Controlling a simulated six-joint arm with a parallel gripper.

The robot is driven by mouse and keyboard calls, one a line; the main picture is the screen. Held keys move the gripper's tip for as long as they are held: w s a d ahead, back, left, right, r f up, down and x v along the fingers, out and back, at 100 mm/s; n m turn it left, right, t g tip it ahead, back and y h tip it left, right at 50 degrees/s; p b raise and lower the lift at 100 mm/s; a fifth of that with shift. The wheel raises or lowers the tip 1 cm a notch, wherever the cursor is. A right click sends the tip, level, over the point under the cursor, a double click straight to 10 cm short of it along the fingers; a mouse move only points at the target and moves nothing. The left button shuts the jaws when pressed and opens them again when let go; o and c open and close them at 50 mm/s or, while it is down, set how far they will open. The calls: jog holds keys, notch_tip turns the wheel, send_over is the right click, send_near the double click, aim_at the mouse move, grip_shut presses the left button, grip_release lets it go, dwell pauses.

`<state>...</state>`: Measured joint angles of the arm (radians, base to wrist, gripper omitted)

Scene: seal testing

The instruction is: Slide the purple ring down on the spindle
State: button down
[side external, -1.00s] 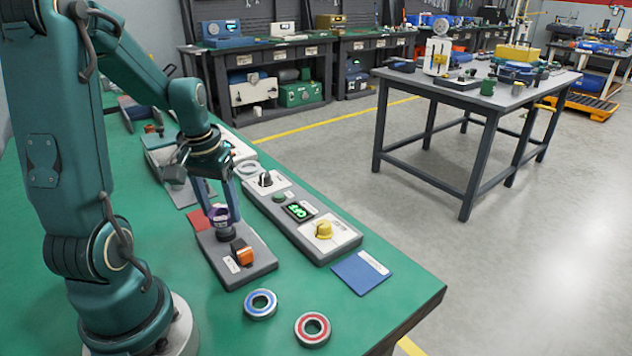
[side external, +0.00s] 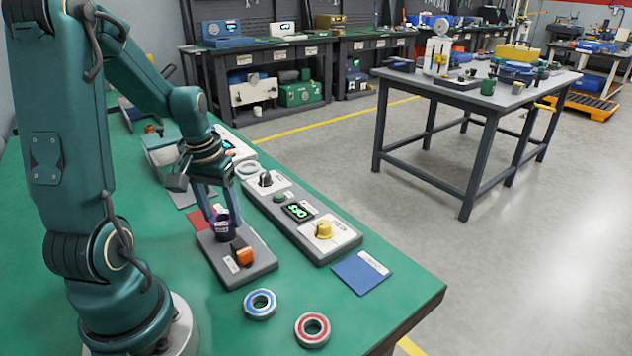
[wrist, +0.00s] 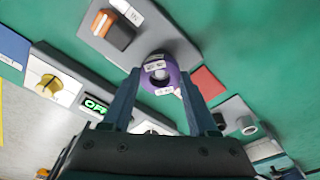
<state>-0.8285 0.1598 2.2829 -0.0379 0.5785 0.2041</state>
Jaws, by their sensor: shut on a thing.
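The purple ring (wrist: 174,76) is between the two fingers of my gripper (wrist: 160,88), which is shut on it. In the wrist view a grey spindle end (wrist: 155,66) shows inside the ring's hole, so the ring appears to be around the spindle. In the side view my gripper (side external: 222,222) points down at the spindle, with the purple ring (side external: 220,215) between its fingertips.
An orange rocker switch (side external: 244,257) stands on the same plate, close to the spindle. A control panel (side external: 318,250) with a yellow knob and lit display lies to the right. A blue ring (side external: 260,304) and a red ring (side external: 312,329) lie in front on the green table.

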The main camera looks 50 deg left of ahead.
jog(key=shift+f, duration=0.6)
dwell(0.5)
jog(key=shift+c, duration=0.5)
grip_release()
notch_tip(320, 180, up, 9)
